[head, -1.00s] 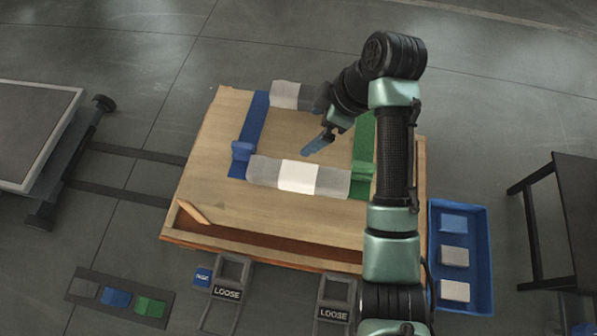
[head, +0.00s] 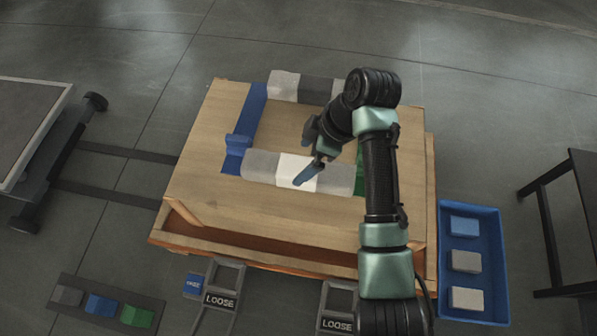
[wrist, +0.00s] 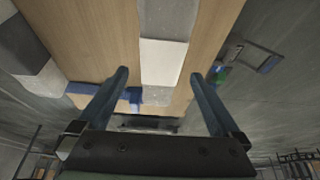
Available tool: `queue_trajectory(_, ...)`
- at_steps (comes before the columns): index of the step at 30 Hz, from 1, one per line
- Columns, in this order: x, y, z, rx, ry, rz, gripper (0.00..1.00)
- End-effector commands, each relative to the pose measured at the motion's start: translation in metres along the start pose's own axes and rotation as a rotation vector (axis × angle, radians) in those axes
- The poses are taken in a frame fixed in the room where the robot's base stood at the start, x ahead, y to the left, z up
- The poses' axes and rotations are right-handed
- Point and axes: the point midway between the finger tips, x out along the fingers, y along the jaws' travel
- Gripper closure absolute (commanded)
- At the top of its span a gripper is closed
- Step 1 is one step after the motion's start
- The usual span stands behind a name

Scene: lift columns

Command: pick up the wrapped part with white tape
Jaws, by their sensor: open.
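A long grey wrapped part (head: 262,163) with a white band (head: 290,165) around its middle lies across the near part of the wooden board, between a blue strip (head: 236,152) and a green strip (head: 361,170). In the wrist view the white band (wrist: 162,62) lies between the lines of my two fingers, with grey on both sides of it. My gripper (head: 308,172) is open and empty over the white band. Its blue-grey fingers (wrist: 158,76) stand apart in the wrist view. I cannot tell how high they are. My arm hides part of the green strip.
A second bar (head: 318,90), dark with a white left end, lies at the board's far edge. The wooden board (head: 205,150) has a raised front lip. A blue tray (head: 484,266) with several blocks stands at the right. A dark table (head: 575,215) is beyond it.

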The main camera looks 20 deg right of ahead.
Motion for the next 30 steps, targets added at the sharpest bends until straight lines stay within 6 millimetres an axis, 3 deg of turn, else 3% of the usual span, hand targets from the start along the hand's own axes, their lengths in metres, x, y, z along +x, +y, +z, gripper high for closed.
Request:
queue_trajectory(9, 0.043, -0.002, 0.004, 0.0, 0.001, 0.0, 0.0)
queue_trajectory(17, 0.043, -0.001, 0.003, 0.0, 0.001, 0.001, 0.0)
queue_trajectory(30, 0.043, -0.001, 0.003, 0.001, 0.001, 0.001, 0.77)
